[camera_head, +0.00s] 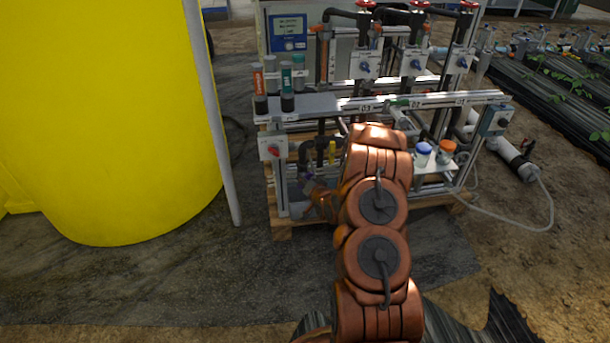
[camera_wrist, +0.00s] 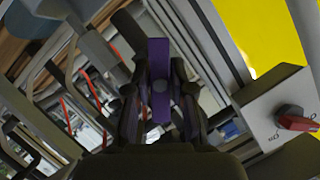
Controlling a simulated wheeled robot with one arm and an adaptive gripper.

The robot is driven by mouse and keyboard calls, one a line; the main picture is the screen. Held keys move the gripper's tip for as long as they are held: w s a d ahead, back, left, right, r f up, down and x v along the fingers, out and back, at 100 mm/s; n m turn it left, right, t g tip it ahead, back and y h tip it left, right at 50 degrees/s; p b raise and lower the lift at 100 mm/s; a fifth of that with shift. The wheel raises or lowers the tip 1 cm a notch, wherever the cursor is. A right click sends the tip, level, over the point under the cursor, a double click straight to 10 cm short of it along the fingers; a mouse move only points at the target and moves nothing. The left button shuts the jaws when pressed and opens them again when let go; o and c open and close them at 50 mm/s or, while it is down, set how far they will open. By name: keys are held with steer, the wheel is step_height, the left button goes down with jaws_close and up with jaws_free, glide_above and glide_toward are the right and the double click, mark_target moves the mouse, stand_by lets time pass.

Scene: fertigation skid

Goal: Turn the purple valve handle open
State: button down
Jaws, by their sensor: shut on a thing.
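The purple valve handle (camera_wrist: 158,62) stands between the fingers of my gripper (camera_wrist: 158,100) in the wrist view. It is a flat bar with a round boss in its middle. The dark fingers are shut on it from both sides. In the wrist view the handle runs nearly up and down; its lower end and the valve body below are partly hidden by my gripper. In the head view my arm reaches to the lower left of the skid, and my gripper (camera_head: 320,198) is small and partly hidden there.
A grey box with a red knob (camera_wrist: 295,119) sits close on the right in the wrist view; the head view shows it on the skid's left post (camera_head: 273,148). A yellow tank (camera_head: 110,120) stands left. Bottles (camera_head: 287,88) stand on the shelf. Frame bars and pipes crowd my gripper.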

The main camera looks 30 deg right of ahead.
steer(key=n+g+h+p, duration=0.1)
steer(key=n+p, duration=0.1)
steer(key=n, duration=0.1)
steer(key=shift+r+p, duration=0.1)
steer(key=shift+p, duration=0.2)
steer(key=shift+n+g+h+p, duration=0.4)
steer(key=shift+n+h+p, duration=0.3)
steer(key=shift+n+h, duration=0.15)
steer(key=c, duration=1.1)
jaws_free()
steer(key=shift+v, duration=5.95)
